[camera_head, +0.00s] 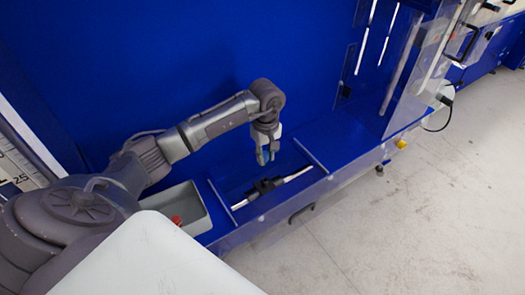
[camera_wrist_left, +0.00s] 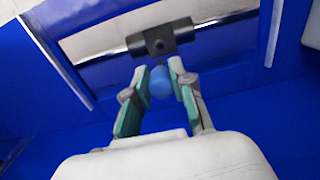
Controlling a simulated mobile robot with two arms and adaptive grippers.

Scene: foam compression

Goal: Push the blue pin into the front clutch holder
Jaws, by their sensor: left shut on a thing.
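My left gripper (camera_head: 265,158) hangs down over the blue bench, above and behind a black clutch holder (camera_head: 265,186) on a silver bar. In the left wrist view the left gripper (camera_wrist_left: 160,67) is shut on the rounded blue pin (camera_wrist_left: 160,84), which sits between its two fingers. The black clutch holder (camera_wrist_left: 137,43) lies just beyond the fingertips, with a round feature in its middle. The pin looks apart from the holder, though the exact gap is hard to judge. In the head view the pin is too small to make out clearly. My right gripper is not in view.
A grey bin (camera_head: 183,203) with red pieces stands left of the holder. Raised pale strips (camera_head: 311,157) bound the bay around the holder. Clear panels (camera_head: 400,60) stand at the right end of the bench. A blue wall rises behind.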

